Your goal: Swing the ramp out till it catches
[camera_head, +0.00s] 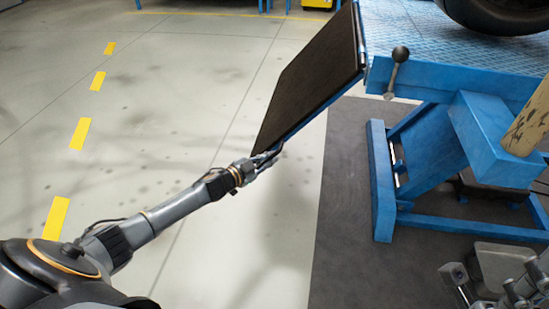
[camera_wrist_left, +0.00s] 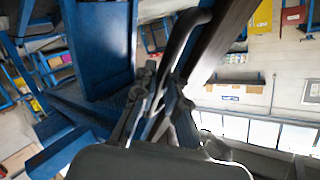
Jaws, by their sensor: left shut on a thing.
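The ramp (camera_head: 312,75) is a dark brown panel with a blue edge, tilted steeply beside the blue lift table (camera_head: 425,80). Its upper right side lies close to the table's end; its lower corner hangs out over the floor. My left gripper (camera_head: 266,160) is shut at that lower corner. In the left wrist view, the gripper (camera_wrist_left: 155,105) is around a dark curved handle (camera_wrist_left: 183,42) on the ramp. The exact grip is partly hidden. Grey jointed parts (camera_head: 512,292) at the lower right look like my right gripper; its opening is unclear.
A lever with a black ball knob (camera_head: 400,54) sits at the table's corner. A tyre (camera_head: 500,12) stands on the table. The blue lift frame (camera_head: 382,180) stands on a dark mat (camera_head: 340,235). The pale floor (camera_head: 150,120) to the left is free, with yellow dashes.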

